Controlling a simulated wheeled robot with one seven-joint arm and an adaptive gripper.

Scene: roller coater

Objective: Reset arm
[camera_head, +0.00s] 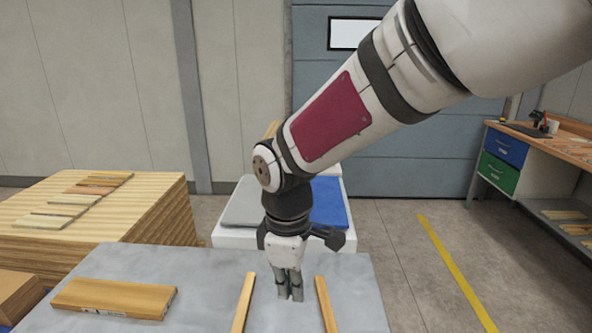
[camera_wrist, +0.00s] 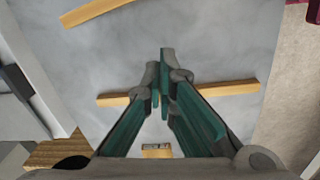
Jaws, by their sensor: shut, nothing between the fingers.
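My gripper (camera_head: 290,291) points down over a grey table (camera_head: 225,275) and sits between two narrow wooden strips. The left strip (camera_head: 243,303) and the right strip (camera_head: 326,304) lie on the table, one on each side of the fingers. My gripper also shows in the wrist view (camera_wrist: 163,75), with its fingers together and nothing between them. I cannot tell whether the fingertips touch the tabletop.
A wooden board (camera_head: 115,297) lies at the table's left. Behind are a wood stack (camera_head: 150,212) with several small planks on top and a white stand with a blue panel (camera_head: 329,201). A workbench (camera_head: 535,160) stands at right. Floor with a yellow line (camera_head: 455,270) is clear.

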